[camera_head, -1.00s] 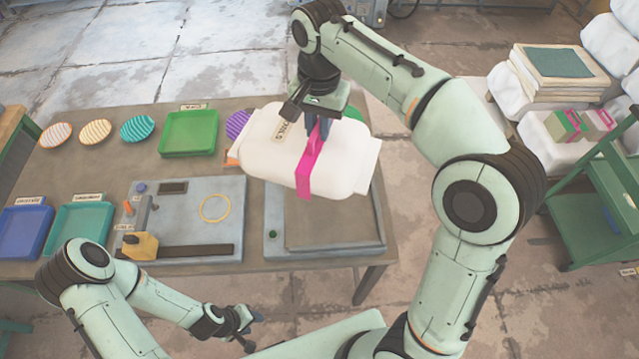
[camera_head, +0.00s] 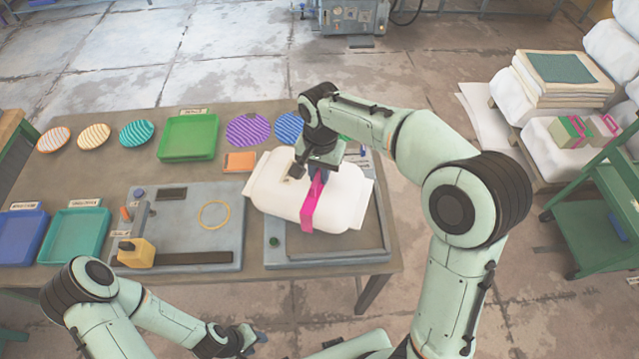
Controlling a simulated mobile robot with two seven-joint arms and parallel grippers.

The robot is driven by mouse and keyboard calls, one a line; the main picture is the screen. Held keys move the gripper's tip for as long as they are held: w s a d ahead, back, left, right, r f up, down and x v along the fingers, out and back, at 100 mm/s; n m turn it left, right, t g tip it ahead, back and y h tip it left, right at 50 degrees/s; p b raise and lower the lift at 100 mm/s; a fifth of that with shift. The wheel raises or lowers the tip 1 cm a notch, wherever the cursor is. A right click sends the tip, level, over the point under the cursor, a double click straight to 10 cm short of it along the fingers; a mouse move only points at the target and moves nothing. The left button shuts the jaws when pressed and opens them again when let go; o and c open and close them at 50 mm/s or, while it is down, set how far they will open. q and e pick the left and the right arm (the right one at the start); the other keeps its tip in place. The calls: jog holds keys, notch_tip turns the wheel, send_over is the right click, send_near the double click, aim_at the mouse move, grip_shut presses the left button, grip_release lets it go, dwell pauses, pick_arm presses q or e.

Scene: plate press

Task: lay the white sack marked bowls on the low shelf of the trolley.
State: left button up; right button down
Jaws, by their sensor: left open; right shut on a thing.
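The white sack (camera_head: 277,195) with a pink band is over the grey square plate at the right end of the table. My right gripper (camera_head: 318,178) is shut on the sack's pink band from above. I cannot tell whether the sack touches the plate or hangs just above it. Its label is mostly hidden by the gripper. My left gripper (camera_head: 252,340) is open and empty, low in front of the table. The green trolley (camera_head: 590,232) stands at the right edge, partly cut off, with a low shelf showing.
The table (camera_head: 95,168) holds striped plates, a green tray (camera_head: 188,138), blue and teal trays and a grey press panel (camera_head: 190,215). A pallet at the right carries white sacks, folded cloths (camera_head: 565,75) and small boxes (camera_head: 570,131). Bare floor lies between table and trolley.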

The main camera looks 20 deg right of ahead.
jog(key=shift+f, duration=2.3)
jog(key=c, duration=1.5)
grip_release()
jog(key=shift+f+b, duration=0.15)
jog(key=shift+b, duration=0.15)
jog(key=o, duration=0.4)
